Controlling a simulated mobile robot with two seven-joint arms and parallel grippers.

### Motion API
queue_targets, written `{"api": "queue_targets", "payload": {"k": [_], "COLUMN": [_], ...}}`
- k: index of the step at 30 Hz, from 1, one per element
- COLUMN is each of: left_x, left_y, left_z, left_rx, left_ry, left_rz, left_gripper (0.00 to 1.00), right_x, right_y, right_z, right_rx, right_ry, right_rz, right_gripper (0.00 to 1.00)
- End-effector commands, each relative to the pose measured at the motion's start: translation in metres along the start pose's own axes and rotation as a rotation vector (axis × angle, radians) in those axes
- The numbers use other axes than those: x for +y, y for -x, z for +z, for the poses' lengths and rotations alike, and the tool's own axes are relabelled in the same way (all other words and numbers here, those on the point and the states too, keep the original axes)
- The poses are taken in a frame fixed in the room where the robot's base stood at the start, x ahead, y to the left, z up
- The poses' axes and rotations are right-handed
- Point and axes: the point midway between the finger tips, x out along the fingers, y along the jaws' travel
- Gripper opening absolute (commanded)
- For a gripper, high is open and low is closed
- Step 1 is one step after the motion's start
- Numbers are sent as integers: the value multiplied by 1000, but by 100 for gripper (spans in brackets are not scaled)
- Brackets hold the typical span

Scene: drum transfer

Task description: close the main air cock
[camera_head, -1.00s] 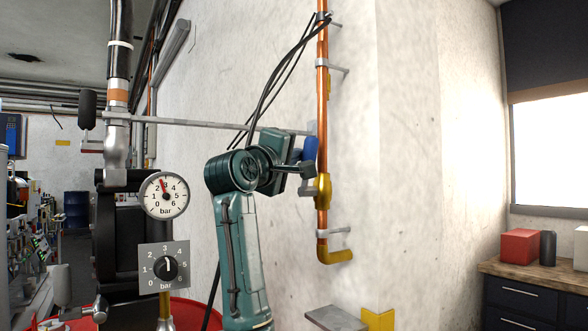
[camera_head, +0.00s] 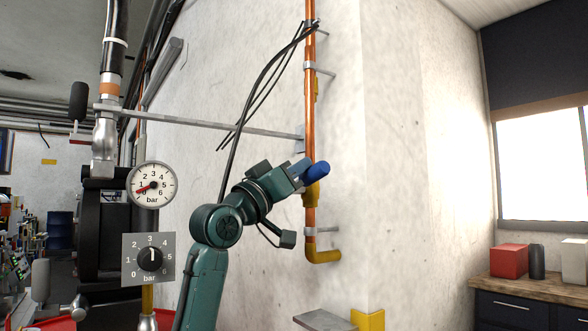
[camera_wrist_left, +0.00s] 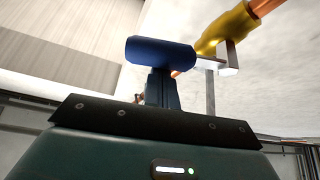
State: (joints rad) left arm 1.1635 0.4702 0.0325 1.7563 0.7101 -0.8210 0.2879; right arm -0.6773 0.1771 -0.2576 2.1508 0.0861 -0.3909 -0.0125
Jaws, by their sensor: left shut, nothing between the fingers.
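The air cock has a blue handle (camera_head: 317,169) and a brass body (camera_head: 311,196) on the vertical copper pipe (camera_head: 311,110). The handle lies crosswise to the pipe, its rounded end toward the right. My left gripper (camera_head: 300,173) is shut right behind the handle, with nothing held between the fingers. In the left wrist view the blue handle (camera_wrist_left: 162,52) lies across just beyond the finger tips (camera_wrist_left: 160,88); I cannot tell whether they touch. The brass body (camera_wrist_left: 226,28) is to its upper right. My right gripper is out of view.
A regulator knob (camera_head: 150,259) sits below the gauge at the left. A thin horizontal rod (camera_head: 210,123) runs to the wall behind the arm. Black cables hang beside the pipe. A workbench (camera_head: 530,288) with a red box (camera_head: 508,261) stands at the right. The wall right of the pipe is clear.

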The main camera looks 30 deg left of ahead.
Motion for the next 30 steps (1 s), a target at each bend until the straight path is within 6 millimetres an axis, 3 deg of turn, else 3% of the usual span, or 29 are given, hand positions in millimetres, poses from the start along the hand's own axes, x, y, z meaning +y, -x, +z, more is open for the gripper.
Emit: {"api": "queue_targets", "payload": {"k": [7, 30], "left_x": [0, 1], "left_y": [6, 10], "left_z": [14, 21], "left_rx": [-9, -8], "left_ry": [-135, -127], "left_rz": [78, 74], "left_gripper": [0, 0], "right_x": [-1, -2], "right_y": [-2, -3], "right_z": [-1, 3], "right_rx": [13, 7], "right_ry": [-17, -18], "right_rz": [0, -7], "right_gripper": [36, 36]}}
